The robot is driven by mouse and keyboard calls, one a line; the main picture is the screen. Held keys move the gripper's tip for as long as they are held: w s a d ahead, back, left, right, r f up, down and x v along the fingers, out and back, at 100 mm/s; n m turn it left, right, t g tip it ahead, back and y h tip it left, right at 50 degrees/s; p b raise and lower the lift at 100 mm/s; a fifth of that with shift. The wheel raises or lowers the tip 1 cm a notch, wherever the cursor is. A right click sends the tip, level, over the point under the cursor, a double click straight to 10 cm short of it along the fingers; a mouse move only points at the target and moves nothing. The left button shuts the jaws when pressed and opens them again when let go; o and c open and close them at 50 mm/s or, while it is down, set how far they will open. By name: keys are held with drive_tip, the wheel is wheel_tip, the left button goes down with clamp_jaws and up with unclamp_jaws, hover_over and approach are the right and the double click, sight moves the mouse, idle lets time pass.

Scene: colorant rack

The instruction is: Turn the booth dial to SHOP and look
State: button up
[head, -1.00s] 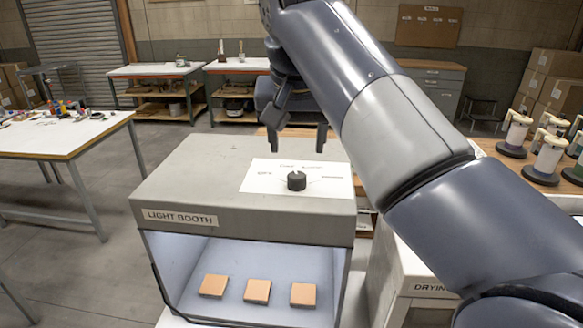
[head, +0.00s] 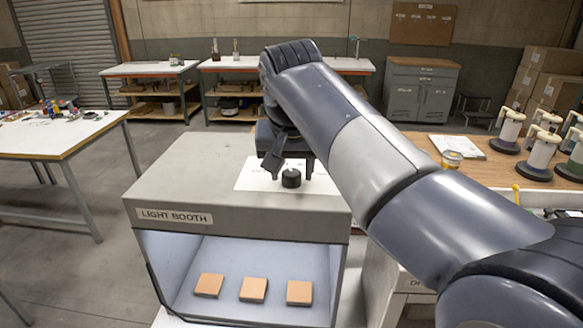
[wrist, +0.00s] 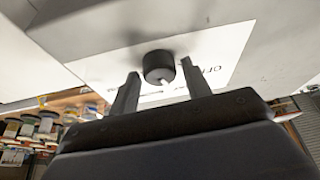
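The light booth (head: 165,185) stands at the front centre, its lit chamber facing me. Its dial is a black knob (head: 291,178) on a white label card (head: 262,184) on the booth's top. My gripper (head: 290,166) is above the card, just behind the knob. In the wrist view the knob (wrist: 158,66) shows between and beyond the fingertips of my open gripper (wrist: 157,80), with a gap on each side. A white pointer mark shows on the knob. Most of the card's lettering is hidden or too blurred to read. Three orange-tan tiles (head: 253,289) lie inside the booth.
A drying cabinet (head: 392,268) stands right of the booth. A white table (head: 50,140) is at the left, with open floor between.

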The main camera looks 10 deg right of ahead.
drive_tip(key=c, duration=0.7)
drive_tip(key=shift+r+m+p, duration=0.1)
drive_tip(key=shift+m+p, duration=0.2)
drive_tip(key=shift+m, duration=0.1)
drive_tip(key=m+h+p, duration=0.1)
drive_tip(key=m, duration=0.1)
drive_tip(key=shift+a+m+p, duration=0.15)
drive_tip(key=shift+m+p, duration=0.15)
drive_tip(key=shift+w+m+g+h+p, duration=0.1)
drive_tip(key=shift+m+g+h+p, duration=0.3)
drive_tip(key=shift+m, duration=0.7)
drive_tip(key=shift+m+g+h+p, duration=0.1)
drive_tip(key=shift+m+h+p, duration=0.5)
drive_tip(key=shift+m, duration=0.5)
drive_tip(key=o, duration=1)
drive_tip(key=shift+a, duration=0.1)
